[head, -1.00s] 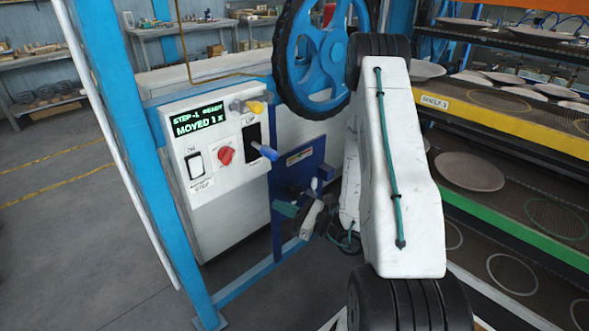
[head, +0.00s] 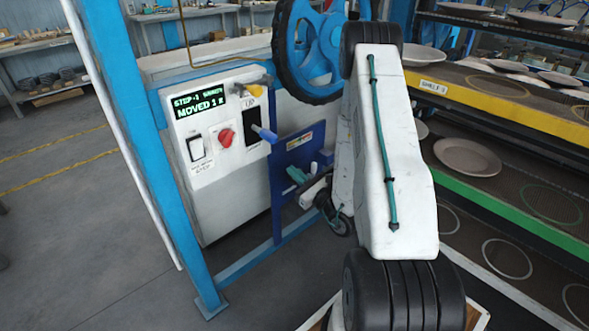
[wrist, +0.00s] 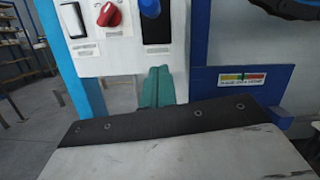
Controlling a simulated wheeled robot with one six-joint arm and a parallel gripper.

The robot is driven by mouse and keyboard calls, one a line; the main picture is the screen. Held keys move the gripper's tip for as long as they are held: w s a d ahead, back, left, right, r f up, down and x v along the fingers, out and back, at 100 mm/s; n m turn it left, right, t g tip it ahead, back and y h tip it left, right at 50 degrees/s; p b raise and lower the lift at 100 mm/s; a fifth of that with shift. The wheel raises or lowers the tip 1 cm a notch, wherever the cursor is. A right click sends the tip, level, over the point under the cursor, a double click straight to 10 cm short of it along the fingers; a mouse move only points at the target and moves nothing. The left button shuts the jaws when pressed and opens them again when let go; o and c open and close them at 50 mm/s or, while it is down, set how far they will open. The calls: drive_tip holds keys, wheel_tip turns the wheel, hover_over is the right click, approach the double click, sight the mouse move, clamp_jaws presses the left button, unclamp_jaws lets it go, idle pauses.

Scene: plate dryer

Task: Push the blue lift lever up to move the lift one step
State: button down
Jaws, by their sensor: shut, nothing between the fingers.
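The blue lift lever (head: 264,133) sticks out of a black slot on the white control panel, under a label reading UP. In the wrist view its knob (wrist: 150,8) shows at the top edge, in front of the black slot. My gripper (head: 295,175) is shut and empty, lower and to the right of the lever in the head view. In the wrist view its teal fingers (wrist: 158,86) are together, below the slot and apart from the lever.
The panel also has a red knob (head: 225,137), a yellow lever (head: 249,89) and a rocker switch (head: 196,147). A blue post (head: 128,150) stands left. Shelves with plates (head: 467,157) are on the right.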

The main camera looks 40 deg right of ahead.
sight(263, 133)
drive_tip(key=w+a+r, duration=0.1)
drive_tip(key=w+r, duration=0.4)
drive_tip(key=w, duration=0.2)
drive_tip(key=shift+w+a+r, duration=0.15)
drive_tip(key=shift+w+r, duration=0.05)
drive_tip(key=shift+r, duration=0.15)
